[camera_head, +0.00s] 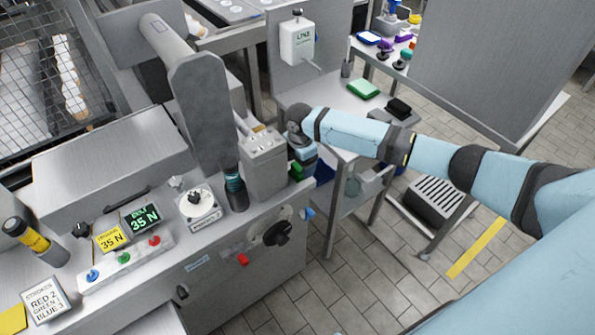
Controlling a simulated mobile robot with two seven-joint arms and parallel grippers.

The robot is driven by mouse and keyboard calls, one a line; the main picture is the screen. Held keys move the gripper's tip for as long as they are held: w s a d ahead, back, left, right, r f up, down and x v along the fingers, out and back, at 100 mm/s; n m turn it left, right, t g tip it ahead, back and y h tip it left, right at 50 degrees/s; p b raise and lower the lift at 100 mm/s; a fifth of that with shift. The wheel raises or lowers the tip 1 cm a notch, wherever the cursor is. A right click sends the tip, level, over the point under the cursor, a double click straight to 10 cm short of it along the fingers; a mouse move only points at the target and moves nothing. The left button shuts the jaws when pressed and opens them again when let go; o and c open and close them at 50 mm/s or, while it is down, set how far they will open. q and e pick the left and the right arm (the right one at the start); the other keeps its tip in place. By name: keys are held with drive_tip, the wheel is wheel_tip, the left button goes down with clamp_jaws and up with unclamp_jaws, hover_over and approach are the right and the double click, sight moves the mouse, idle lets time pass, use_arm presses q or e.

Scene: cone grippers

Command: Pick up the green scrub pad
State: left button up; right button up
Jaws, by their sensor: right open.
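My left gripper is not in view.
A black block (398,108) lies right of the pad. A white dispenser (298,42) hangs behind. A grey box (264,165) stands close left of my right gripper. A control bench (150,262) with buttons and displays fills the lower left. Tiled floor is open at lower middle.

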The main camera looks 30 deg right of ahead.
drive_tip(key=shift+f, duration=0.3)
drive_tip(key=c, duration=1)
drive_tip(key=shift+r, duration=0.15)
wheel_tip(320, 180, up, 20)
drive_tip(key=shift+o, duration=0.3)
